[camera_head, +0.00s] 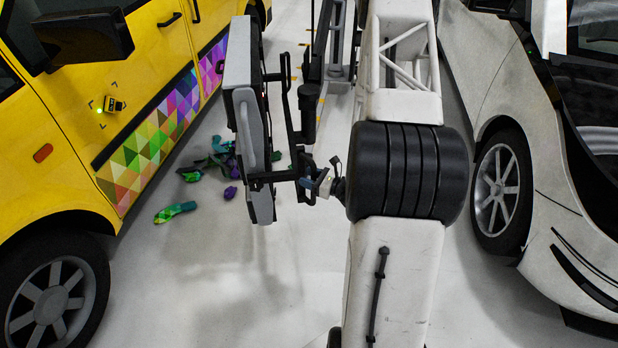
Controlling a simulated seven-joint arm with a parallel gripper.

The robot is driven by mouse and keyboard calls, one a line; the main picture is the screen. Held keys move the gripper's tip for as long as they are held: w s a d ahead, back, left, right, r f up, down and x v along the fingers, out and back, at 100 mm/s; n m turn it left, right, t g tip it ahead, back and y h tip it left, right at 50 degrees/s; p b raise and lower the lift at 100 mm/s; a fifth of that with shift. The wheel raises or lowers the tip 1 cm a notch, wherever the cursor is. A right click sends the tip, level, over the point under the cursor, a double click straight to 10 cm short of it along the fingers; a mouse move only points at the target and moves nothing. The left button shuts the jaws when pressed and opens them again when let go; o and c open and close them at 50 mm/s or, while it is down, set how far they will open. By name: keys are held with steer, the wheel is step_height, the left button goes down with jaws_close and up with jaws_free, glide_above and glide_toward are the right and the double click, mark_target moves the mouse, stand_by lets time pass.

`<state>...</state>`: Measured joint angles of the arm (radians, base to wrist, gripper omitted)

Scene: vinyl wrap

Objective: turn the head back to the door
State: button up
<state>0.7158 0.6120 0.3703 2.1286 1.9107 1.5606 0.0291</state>
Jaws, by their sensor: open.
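The yellow van's door (150,60) is at the upper left, and a band of multicoloured triangle vinyl (150,145) runs along its lower part. A grey, flat, panel-like head (243,110) stands nearly edge-on right of the door, with a clear gap between them. Black brackets (300,110) are on its right side. My gripper (312,184) is by the bracket's lower end, beside the large black joint of my arm. It is open; its fingertips are small and partly lost among the dark parts.
A black mirror (85,35) juts out above. Vinyl scraps (222,160) lie on the floor. A white car (500,110) stands close on the right. Pale floor (240,290) is clear in front.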

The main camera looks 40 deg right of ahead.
jaws_close()
